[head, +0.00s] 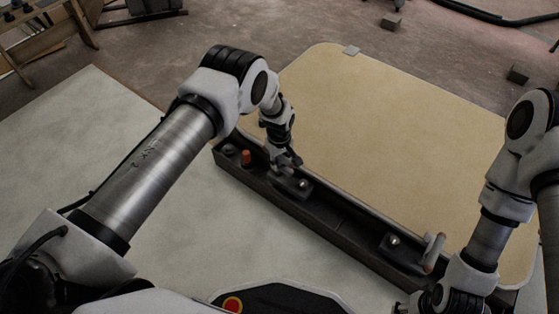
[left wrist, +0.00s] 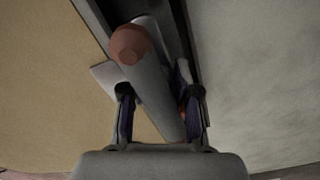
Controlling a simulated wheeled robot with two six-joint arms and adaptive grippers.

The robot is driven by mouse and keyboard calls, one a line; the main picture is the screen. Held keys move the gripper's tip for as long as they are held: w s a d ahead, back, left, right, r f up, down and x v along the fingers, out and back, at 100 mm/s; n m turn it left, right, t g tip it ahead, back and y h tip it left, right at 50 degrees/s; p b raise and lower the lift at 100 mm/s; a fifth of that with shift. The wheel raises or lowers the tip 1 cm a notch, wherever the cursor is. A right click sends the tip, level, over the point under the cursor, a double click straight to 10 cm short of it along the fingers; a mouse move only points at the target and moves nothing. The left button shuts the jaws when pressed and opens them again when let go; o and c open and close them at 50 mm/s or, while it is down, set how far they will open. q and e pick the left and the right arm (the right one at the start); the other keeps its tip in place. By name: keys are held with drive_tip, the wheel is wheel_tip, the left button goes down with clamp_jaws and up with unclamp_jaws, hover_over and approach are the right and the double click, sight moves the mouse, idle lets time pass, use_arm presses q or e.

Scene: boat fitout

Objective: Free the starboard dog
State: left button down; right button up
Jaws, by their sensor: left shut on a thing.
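A dog (head: 303,185) with a dark base and a round bolt sits on the dark rail (head: 340,228) toward its left end in the head view. My left gripper (head: 286,164) is over it, shut on its handle. In the left wrist view the grey handle (left wrist: 150,75) with a brownish end runs between the fingers of my left gripper (left wrist: 160,112). A second dog (head: 394,242) sits farther right on the rail, with a pale handle (head: 433,252) standing up beside it. I cannot tell which one is starboard.
A large tan panel (head: 390,130) lies behind the rail. A red knob (head: 246,157) stands left of the gripped dog. Pale floor sheet (head: 90,125) lies in front and left.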

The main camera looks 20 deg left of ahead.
use_arm(q)
drive_tip(key=shift+r, duration=0.1)
idle(0.3)
drive_tip(key=c, duration=1.1)
unclamp_jaws()
drive_tip(key=shift+o, duration=0.3)
drive_tip(key=shift+r, duration=0.1)
wheel_tip(320, 180, up, 12)
drive_tip(key=shift+s, duration=0.1)
